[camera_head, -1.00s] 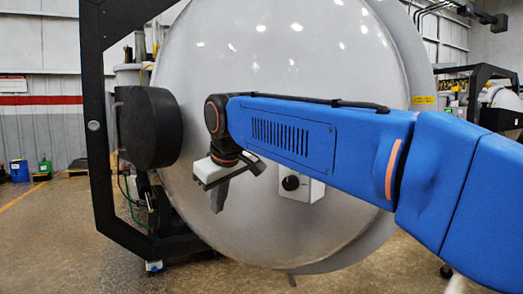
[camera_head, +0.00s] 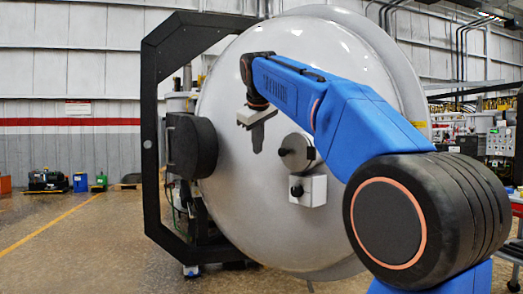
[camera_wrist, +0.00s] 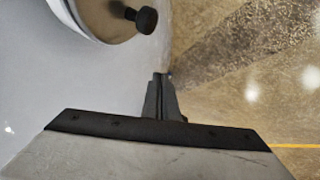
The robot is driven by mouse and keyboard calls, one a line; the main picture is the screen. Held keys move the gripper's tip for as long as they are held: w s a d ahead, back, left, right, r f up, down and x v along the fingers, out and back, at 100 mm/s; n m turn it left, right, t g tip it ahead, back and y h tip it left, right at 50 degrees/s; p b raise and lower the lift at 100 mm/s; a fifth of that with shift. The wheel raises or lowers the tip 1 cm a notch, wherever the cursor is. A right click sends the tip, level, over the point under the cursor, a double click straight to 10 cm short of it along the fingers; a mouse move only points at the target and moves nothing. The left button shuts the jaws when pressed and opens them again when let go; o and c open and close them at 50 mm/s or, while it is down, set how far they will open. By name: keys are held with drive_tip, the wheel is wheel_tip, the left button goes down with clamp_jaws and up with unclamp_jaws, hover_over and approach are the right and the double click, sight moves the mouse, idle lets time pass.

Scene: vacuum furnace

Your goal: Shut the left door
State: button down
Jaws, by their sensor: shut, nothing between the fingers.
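The large grey domed furnace door (camera_head: 235,185) fills the middle of the head view, with a black hinge block (camera_head: 190,146) at its left side. A pale rim shows behind its right edge; I cannot tell whether the door is fully seated. My gripper (camera_head: 257,150) is in front of the upper left part of the door, fingers pointing down. Its fingers are together and empty in the wrist view (camera_wrist: 160,97). The grey door surface (camera_wrist: 60,90) lies left of the fingers there; I cannot tell whether they touch it.
A round port (camera_head: 297,152) and a white box with a black knob (camera_head: 308,190) stick out of the door. A black frame (camera_head: 150,130) stands at the left. Floor at the left (camera_head: 80,235) is clear, with small items farther back. Equipment stands at the right.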

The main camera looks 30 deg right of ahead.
sight(264, 162)
drive_tip(key=x, duration=0.3)
drive_tip(key=d+x, duration=0.1)
drive_tip(key=x, duration=0.2)
drive_tip(key=d+r+x, duration=0.1)
drive_tip(key=x, duration=0.2)
drive_tip(key=shift+w+d+f, duration=0.1)
drive_tip(key=shift+w+f, duration=0.1)
drive_tip(key=shift+w, duration=0.15)
drive_tip(key=shift+w+d, duration=0.3)
drive_tip(key=shift+d, duration=0.25)
drive_tip(key=shift+d, duration=0.1)
